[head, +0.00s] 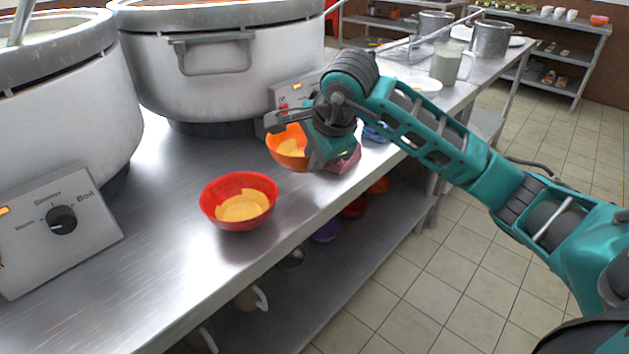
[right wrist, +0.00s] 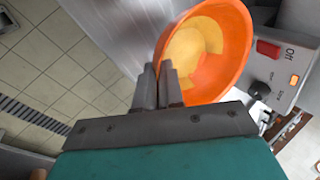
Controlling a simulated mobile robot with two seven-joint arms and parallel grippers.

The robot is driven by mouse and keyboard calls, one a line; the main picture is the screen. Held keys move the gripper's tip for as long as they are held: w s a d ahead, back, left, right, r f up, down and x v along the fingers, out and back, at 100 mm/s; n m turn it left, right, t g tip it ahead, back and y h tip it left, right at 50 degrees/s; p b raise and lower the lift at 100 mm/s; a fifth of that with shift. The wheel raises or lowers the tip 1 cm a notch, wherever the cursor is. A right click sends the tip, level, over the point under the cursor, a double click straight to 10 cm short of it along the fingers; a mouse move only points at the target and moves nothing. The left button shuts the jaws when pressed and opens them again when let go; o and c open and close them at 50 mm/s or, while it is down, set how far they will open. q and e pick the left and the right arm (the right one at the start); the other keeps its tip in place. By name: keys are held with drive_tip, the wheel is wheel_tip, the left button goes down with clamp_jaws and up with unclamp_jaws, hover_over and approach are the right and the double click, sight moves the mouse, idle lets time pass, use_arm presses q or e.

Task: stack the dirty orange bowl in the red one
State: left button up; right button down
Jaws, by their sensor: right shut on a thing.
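The red bowl (head: 239,201) stands upright on the steel counter, with a yellowish residue inside. The dirty orange bowl (head: 288,148), also with yellowish residue, is behind it and to its right. My right gripper (head: 300,143) is shut on the rim of the orange bowl. In the right wrist view, the fingers (right wrist: 166,86) pinch the near rim of the orange bowl (right wrist: 229,55). I cannot tell whether the bowl touches the counter. My left gripper is not in view.
Large stockpots (head: 222,65) stand along the back of the counter (head: 150,262), with a control box (head: 60,230) at the left. A dark pink item (head: 345,160) and a blue item (head: 376,133) lie just right of my right gripper. The counter around the red bowl is clear.

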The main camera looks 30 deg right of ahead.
drive_tip(key=shift+f+b, duration=0.35)
drive_tip(key=shift+f, duration=1.85)
drive_tip(key=shift+f, duration=0.1)
drive_tip(key=c, duration=1.7)
unclamp_jaws()
drive_tip(key=shift+f, duration=0.1)
drive_tip(key=o, duration=0.4)
drive_tip(key=shift+o, duration=0.2)
